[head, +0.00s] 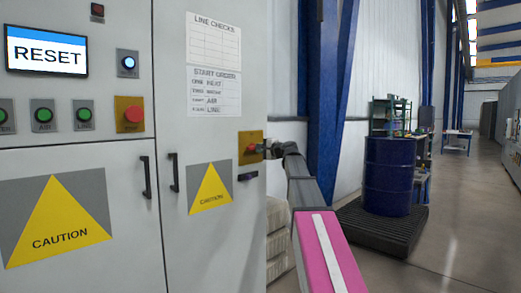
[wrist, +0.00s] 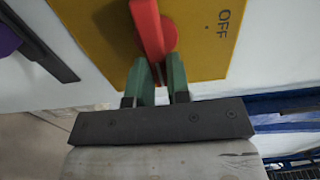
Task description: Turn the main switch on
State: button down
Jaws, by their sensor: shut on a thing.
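The main switch is a red handle on a yellow plate (head: 243,138) at the right edge of the grey cabinet. In the wrist view the red handle (wrist: 148,28) is large, with its round hub on the yellow plate (wrist: 205,55). The printed word OFF shows to the right of the hub. My gripper (head: 267,149) reaches the switch from the right. In the wrist view the green fingers of my gripper (wrist: 161,72) are closed on the near end of the handle. The fingers hide that end.
A reset screen (head: 46,52), several green buttons and a red emergency knob (head: 133,115) are on the cabinet front. Black door handles (head: 173,172) stick out left of the switch. A blue drum (head: 388,178) stands on a black pallet at right. The floor beyond is open.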

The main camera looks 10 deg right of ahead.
jog(key=c, duration=1.1)
grip_release()
jog(key=v, duration=1.1)
jog(key=shift+w, duration=0.1)
